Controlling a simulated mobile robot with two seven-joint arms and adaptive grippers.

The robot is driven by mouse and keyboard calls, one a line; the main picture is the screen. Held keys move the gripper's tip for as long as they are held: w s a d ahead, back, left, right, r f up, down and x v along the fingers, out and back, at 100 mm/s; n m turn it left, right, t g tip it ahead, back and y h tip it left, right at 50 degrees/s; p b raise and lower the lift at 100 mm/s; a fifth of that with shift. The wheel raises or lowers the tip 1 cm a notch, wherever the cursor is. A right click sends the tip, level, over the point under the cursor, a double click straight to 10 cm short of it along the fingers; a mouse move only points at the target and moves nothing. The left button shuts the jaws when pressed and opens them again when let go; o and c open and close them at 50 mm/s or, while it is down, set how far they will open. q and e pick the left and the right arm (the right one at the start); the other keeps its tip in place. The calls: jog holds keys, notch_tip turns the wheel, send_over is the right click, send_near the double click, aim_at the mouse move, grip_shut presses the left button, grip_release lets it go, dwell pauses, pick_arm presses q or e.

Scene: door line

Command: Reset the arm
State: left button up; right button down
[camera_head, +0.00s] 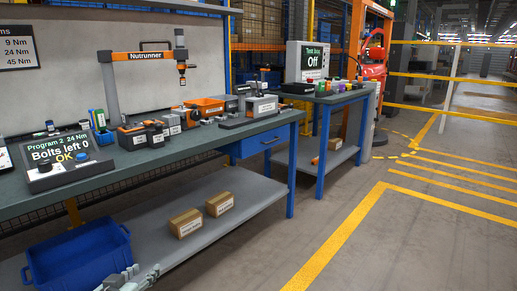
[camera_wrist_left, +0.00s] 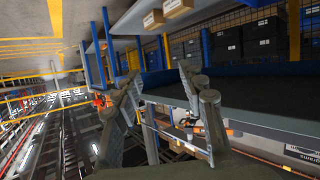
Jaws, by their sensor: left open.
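My left gripper (camera_head: 126,280) shows at the bottom edge of the head view, in front of the workbench's lower shelf and right of a blue crate. In the left wrist view its two grey fingers (camera_wrist_left: 158,84) stand apart, with nothing held between them. That view is strongly tilted, and the bench and its shelf lie beyond the fingers. My right gripper is in neither view.
The workbench (camera_head: 215,142) carries a nutrunner stand (camera_head: 145,56), a "Bolts left 0 OK" display (camera_head: 62,157) and several parts. Below are two cartons (camera_head: 186,222) and a blue crate (camera_head: 80,258). A second table (camera_head: 340,97) stands behind. Open floor (camera_head: 400,245) lies right.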

pick_arm(q)
jog(key=s+d+f+m+g, duration=0.1)
jog(key=s+f+g, duration=0.4)
jog(key=s+f, duration=0.4)
jog(key=s+d+f+m+g+y, duration=0.1)
jog(key=s+f+g, duration=0.4)
jog(key=s+f, duration=0.5)
jog(key=s+d, duration=0.1)
jog(key=s, duration=0.7)
jog(key=shift+s+d+f, duration=0.2)
jog(key=shift+s+f, duration=0.05)
jog(key=shift+s, duration=0.1)
